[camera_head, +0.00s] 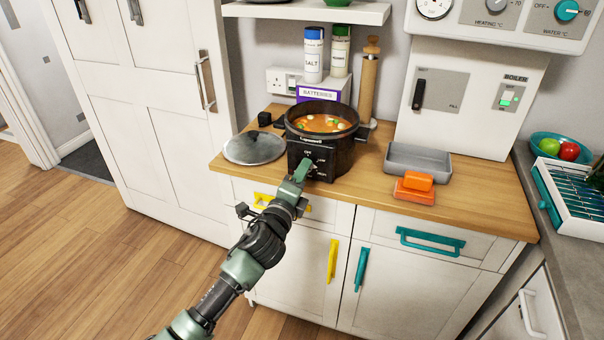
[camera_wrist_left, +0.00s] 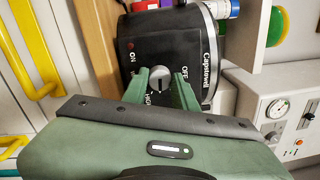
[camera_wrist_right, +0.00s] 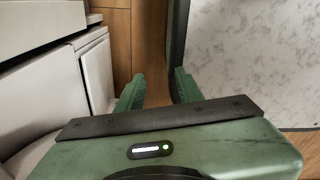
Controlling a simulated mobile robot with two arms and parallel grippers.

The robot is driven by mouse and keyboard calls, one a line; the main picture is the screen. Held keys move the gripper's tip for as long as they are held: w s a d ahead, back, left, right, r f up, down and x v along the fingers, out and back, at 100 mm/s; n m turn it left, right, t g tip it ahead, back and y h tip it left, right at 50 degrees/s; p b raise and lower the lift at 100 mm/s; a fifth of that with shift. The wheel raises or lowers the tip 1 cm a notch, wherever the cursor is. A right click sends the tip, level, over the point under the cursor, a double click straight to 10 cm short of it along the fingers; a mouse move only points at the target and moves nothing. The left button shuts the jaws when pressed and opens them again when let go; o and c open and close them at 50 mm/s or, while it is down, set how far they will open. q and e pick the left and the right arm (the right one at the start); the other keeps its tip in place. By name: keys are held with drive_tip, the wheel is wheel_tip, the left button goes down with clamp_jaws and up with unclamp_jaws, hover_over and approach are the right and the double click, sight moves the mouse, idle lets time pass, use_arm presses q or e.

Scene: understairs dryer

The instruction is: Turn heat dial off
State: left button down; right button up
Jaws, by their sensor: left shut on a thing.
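The black slow cooker (camera_head: 334,155) stands on the wooden counter with soup inside. Its front panel faces me. The grey heat dial (camera_wrist_left: 159,84) is on that panel in the left wrist view, with "OFF" printed to its upper right and a word like "HIGH" below it. I cannot tell for sure where the dial points. My left gripper (camera_head: 303,171) is at the panel, its green fingers on either side of the dial and shut on it; it also shows in the left wrist view (camera_wrist_left: 160,77). My right gripper (camera_wrist_right: 158,86) is open and empty in the right wrist view.
A glass lid (camera_head: 255,147) lies left of the cooker. A purple batteries box (camera_head: 322,90), salt (camera_head: 313,55) and another shaker stand behind it. A grey tray (camera_head: 417,160) and orange sponges (camera_head: 415,188) are on the right. Drawer handles (camera_head: 431,241) stick out below the counter.

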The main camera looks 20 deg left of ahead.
use_arm(q)
drive_tip(key=n+p, duration=0.2)
drive_tip(key=n, duration=0.7)
drive_tip(key=n+y+p, duration=0.1)
drive_tip(key=n+p, duration=0.2)
drive_tip(key=n, duration=0.7)
drive_tip(key=shift+d+f+g, duration=0.1)
drive_tip(key=shift+d+g, duration=0.05)
drive_tip(key=shift+g, duration=0.15)
drive_tip(key=shift+n, duration=0.4)
drive_tip(key=c, duration=1.1)
unclamp_jaws()
drive_tip(key=s, duration=0.8)
drive_tip(key=shift+d, duration=0.1)
